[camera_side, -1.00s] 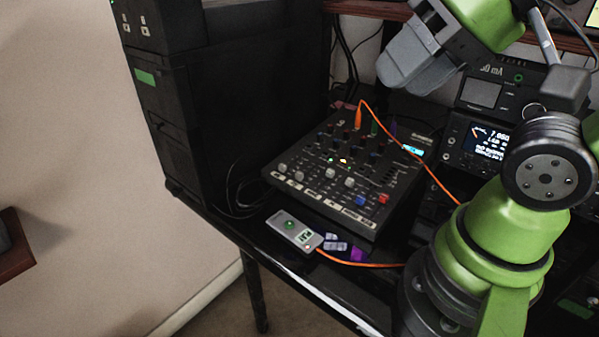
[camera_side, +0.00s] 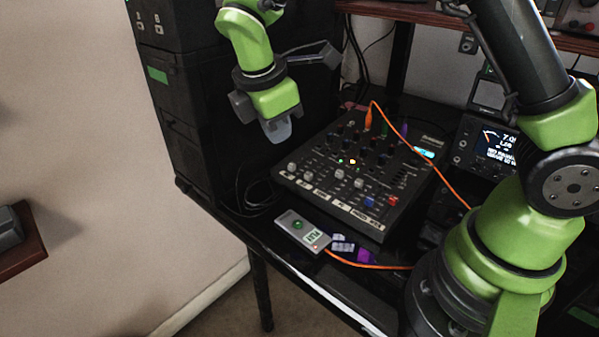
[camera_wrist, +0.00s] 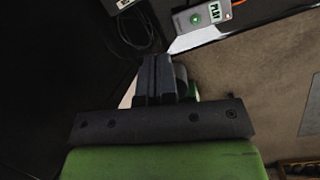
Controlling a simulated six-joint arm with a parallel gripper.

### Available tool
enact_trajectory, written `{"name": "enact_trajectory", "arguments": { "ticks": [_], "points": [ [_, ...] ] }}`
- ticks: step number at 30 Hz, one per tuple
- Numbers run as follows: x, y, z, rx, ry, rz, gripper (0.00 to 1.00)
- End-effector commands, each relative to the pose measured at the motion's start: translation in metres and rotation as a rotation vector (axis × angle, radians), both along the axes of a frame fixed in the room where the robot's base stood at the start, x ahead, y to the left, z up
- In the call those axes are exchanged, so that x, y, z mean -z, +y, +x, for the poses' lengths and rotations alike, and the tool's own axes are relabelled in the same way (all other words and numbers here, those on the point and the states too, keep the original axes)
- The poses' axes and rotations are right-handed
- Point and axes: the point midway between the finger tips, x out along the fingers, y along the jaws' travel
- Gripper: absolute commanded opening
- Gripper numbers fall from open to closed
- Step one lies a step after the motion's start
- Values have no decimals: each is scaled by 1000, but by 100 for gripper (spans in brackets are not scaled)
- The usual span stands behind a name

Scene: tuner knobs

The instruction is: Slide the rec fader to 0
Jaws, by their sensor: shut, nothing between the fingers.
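The black mixer (camera_side: 345,215) stands on the dark table in the side view, with a front row of fader caps. A red cap (camera_side: 393,201) and a blue cap (camera_side: 369,202) are at its right end, with white caps (camera_side: 358,183) to their left. The labels are too small to tell which is the rec fader. My gripper (camera_side: 278,132) hangs at the mixer's left side, above and apart from it, fingers down. Its closed, empty fingers show in the wrist view (camera_wrist: 160,72). Only a corner of the mixer (camera_wrist: 122,3) shows there.
A grey box with a green button (camera_side: 302,231) lies in front of the mixer; it also shows in the wrist view (camera_wrist: 203,17). An orange cable (camera_side: 440,176) arcs over the mixer's right side. A black cabinet (camera_side: 165,110) stands left, close to my gripper. A lit radio (camera_side: 487,145) stands right.

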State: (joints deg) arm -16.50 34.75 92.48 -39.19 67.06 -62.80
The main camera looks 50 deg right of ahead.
Motion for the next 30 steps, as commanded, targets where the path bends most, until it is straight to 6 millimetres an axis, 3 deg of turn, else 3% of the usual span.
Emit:
{"name": "enact_trajectory", "arguments": {
  "ticks": [1, 4, 14, 26, 30],
  "points": [
    [16, 3, 6, -69, 43, -34, 0],
    [37, 6, 13, -182, 102, -87, 0],
    [67, 2, 18, -271, 153, -126, 0],
    [142, -33, 17, -268, 154, -124, 0],
    [141, -54, 18, -264, 148, -121, 0]
  ]
}}
